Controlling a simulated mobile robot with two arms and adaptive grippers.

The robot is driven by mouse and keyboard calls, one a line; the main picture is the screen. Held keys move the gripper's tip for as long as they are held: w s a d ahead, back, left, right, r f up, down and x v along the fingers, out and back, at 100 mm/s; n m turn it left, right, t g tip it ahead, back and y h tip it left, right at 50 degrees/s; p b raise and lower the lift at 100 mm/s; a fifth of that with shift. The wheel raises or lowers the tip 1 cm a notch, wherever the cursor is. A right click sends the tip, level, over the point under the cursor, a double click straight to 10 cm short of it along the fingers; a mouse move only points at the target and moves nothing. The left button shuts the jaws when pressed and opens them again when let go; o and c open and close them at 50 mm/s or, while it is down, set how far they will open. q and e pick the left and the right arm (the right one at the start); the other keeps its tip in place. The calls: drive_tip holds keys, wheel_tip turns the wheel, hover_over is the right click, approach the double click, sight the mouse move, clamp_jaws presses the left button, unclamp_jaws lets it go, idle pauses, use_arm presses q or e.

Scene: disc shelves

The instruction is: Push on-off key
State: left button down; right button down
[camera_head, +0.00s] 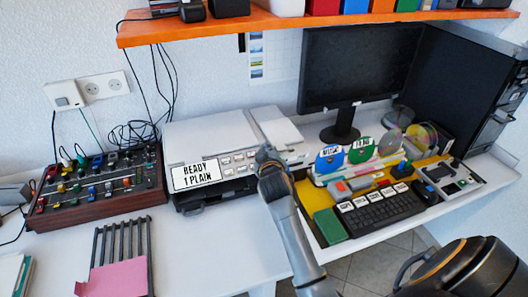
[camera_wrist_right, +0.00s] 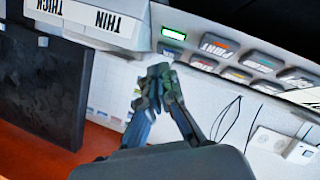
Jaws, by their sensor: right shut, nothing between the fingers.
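The printer (camera_head: 220,125) is a white and grey machine on the desk with a "READY 1 PLAIN" label on its front. Its key panel (camera_head: 238,158) has several small keys, and they show larger in the right wrist view. There, one key (camera_wrist_right: 173,34) is lit green, and the grey ones beside it include one marked PRINT (camera_wrist_right: 213,46). I cannot read which is the on-off key. My right gripper (camera_head: 267,157) is shut and empty at the right end of the panel. In the right wrist view its fingertips (camera_wrist_right: 158,72) are close to the lit key; contact cannot be told.
A mixer box (camera_head: 100,180) stands left of the printer. A keyboard (camera_head: 380,208), a monitor (camera_head: 355,70) and discs (camera_head: 360,150) are on the right. An orange shelf (camera_head: 200,32) runs above. A pink sheet (camera_head: 112,278) lies in front.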

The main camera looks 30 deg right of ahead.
drive_tip(key=shift+w+d+f, duration=0.1)
drive_tip(key=shift+w+f, duration=0.2)
drive_tip(key=shift+f, duration=0.3)
idle(0.6)
drive_tip(key=shift+s+r+p, duration=0.45)
drive_tip(key=shift+r+p, duration=0.4)
drive_tip(key=shift+p, duration=0.05)
drive_tip(key=shift+s+r+p, duration=0.1)
drive_tip(key=shift+r+p, duration=0.25)
drive_tip(key=shift+p, duration=0.15)
drive_tip(key=s+r+p, duration=0.1)
drive_tip(key=r+p, duration=0.2)
drive_tip(key=s+a+r+p, duration=0.1)
drive_tip(key=p, duration=0.1)
drive_tip(key=shift+s+r, duration=0.25)
drive_tip(key=shift+s, duration=0.05)
